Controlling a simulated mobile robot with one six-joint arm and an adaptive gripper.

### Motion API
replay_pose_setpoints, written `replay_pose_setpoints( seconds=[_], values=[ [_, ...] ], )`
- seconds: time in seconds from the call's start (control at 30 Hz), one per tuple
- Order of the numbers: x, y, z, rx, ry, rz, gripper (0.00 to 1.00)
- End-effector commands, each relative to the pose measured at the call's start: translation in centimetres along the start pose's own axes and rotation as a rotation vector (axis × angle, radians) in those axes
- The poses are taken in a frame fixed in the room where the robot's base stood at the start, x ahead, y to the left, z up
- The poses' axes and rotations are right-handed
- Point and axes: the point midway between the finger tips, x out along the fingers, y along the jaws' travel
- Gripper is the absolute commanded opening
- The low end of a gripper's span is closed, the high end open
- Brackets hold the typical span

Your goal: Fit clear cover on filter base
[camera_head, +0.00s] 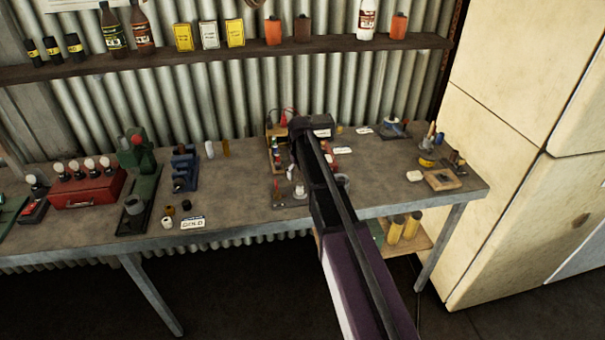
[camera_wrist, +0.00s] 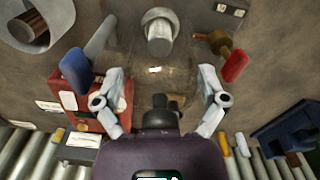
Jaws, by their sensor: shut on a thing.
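My gripper (camera_wrist: 160,76) is shut on the clear cover (camera_wrist: 184,66), a see-through bowl whose faint outline and small highlight show between the fingers in the wrist view. A pale round piece with a grey cap, which looks like the filter base (camera_wrist: 160,28), shows at the top middle of that view, beyond the cover. I cannot tell whether the cover touches it. In the head view my arm hides the gripper and cover; a small pale piece on a dark plate (camera_head: 291,203) stands left of the arm near the bench's front.
In the wrist view a blue handle (camera_wrist: 76,71) is left of the fingers and a red handle (camera_wrist: 235,66) right. A red box (camera_wrist: 65,93) with labels lies below left.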

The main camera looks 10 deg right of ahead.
Motion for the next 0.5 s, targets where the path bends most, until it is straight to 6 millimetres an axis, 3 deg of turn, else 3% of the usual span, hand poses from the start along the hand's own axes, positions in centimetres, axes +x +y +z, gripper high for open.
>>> replay_pose_setpoints(
  seconds=[0.5],
  values=[
    [1.01, -0.05, -0.01, -0.001, 0.0, 0.0, 0.43]
  ],
)
